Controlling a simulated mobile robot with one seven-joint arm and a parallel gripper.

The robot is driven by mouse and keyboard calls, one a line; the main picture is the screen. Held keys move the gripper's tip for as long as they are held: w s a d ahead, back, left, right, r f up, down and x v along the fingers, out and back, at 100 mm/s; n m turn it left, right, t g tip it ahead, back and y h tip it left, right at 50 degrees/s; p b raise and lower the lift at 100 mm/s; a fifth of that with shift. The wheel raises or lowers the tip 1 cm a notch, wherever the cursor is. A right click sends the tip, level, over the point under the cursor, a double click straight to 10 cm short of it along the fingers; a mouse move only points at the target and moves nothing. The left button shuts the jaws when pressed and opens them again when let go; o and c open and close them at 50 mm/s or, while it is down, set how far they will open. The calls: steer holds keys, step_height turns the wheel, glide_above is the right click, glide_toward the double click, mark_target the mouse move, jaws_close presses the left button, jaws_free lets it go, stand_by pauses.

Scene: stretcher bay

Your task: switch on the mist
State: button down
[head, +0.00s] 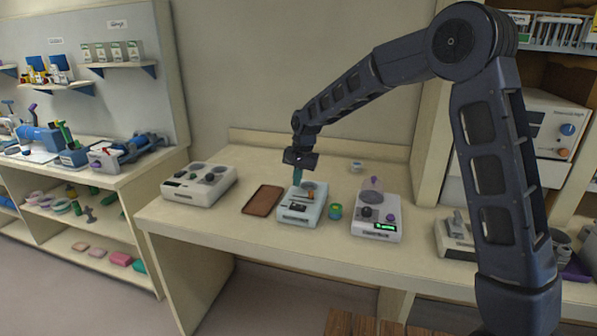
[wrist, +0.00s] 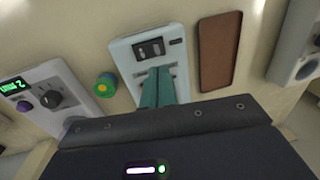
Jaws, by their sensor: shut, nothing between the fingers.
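A pale blue device (head: 291,216) stands on the bench; it also shows in the wrist view (wrist: 122,52). It has a dark panel with small controls (wrist: 150,48) and a grey disc on top. My gripper (head: 297,177) points down over this device. Its teal fingers (wrist: 158,88) are together and empty, and hide part of the top. I cannot tell whether they touch it. A white device (head: 376,230) to the right has a clear purplish dome (head: 372,188), a dark knob (head: 366,212) and a lit green display (head: 385,226). No mist is visible at either device.
A brown tray (head: 262,200) lies left of the pale blue device, and a white unit with round dials (head: 200,184) stands farther left. A small pale cup (head: 356,166) stands behind. The bench's left front is clear.

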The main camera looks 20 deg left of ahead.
mark_target(294, 204)
steer(key=f, duration=0.5)
steer(key=a+f, duration=0.1)
steer(key=f, duration=0.1)
steer(key=shift+a+f, duration=0.1)
steer(key=shift+f, duration=0.2)
steer(key=shift+a+f+h, duration=0.15)
steer(key=shift+f+h, duration=0.15)
steer(key=shift+d+r, duration=0.1)
steer(key=shift+d, duration=0.15)
steer(key=shift+d+r, duration=0.25)
steer(key=shift+d, duration=0.3)
step_height(294, 204, up, 14)
steer(key=a, duration=0.2)
stand_by(0.5)
